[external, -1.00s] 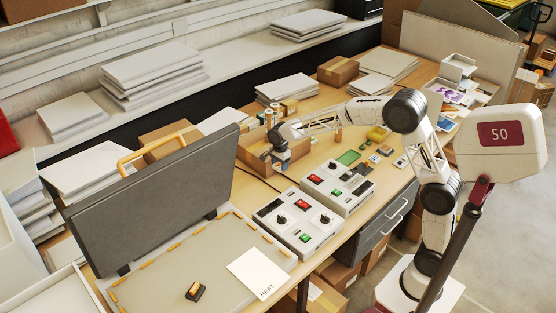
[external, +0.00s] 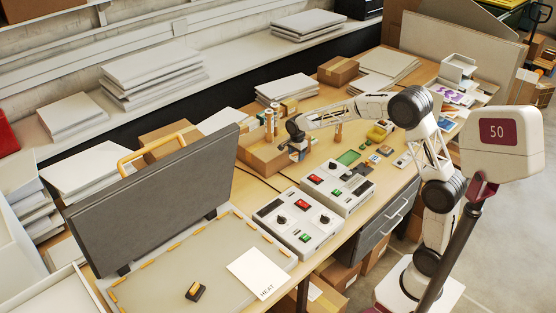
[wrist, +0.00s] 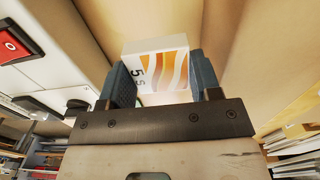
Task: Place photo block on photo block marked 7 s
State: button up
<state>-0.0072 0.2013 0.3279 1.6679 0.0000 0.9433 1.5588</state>
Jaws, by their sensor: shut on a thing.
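My gripper (external: 298,154) is at the edge of the cardboard box, behind the control units. In the wrist view my gripper (wrist: 160,85) is shut on a white photo block (wrist: 160,62) with orange stripes and the marking "5 s". The block sits between the two blue-grey fingers. Small photo blocks and cards (external: 373,158) lie on the bench to the right of my gripper. Their markings are too small to read, so I cannot tell which block is marked 7 s.
The open cardboard box (external: 258,157) stands left of my gripper. Two control units (external: 299,222) with red and green switches stand in front. A green pad (external: 348,157) and a yellow object (external: 378,132) lie to the right. The raised grey laminator lid (external: 150,205) stands at the left.

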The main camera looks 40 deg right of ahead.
jog(key=s+d, duration=0.1)
jog(key=d, duration=0.6)
jog(key=s+d+f, duration=0.1)
jog(key=d, duration=0.6)
jog(key=s+d, duration=0.2)
jog(key=d, duration=0.5)
jog(key=shift+d+f, duration=0.3)
jog(key=shift+f, duration=0.1)
jog(key=shift+w, duration=0.1)
jog(key=w+d, duration=0.1)
jog(key=w, duration=0.4)
jog(key=w+d+f, duration=0.1)
jog(key=w, duration=0.4)
jog(key=w+d, duration=0.2)
jog(key=w, duration=0.3)
jog(key=shift+w+f, duration=0.25)
jog(key=shift+f, duration=1.8)
jog(key=shift+f, duration=0.1)
jog(key=o, duration=0.9)
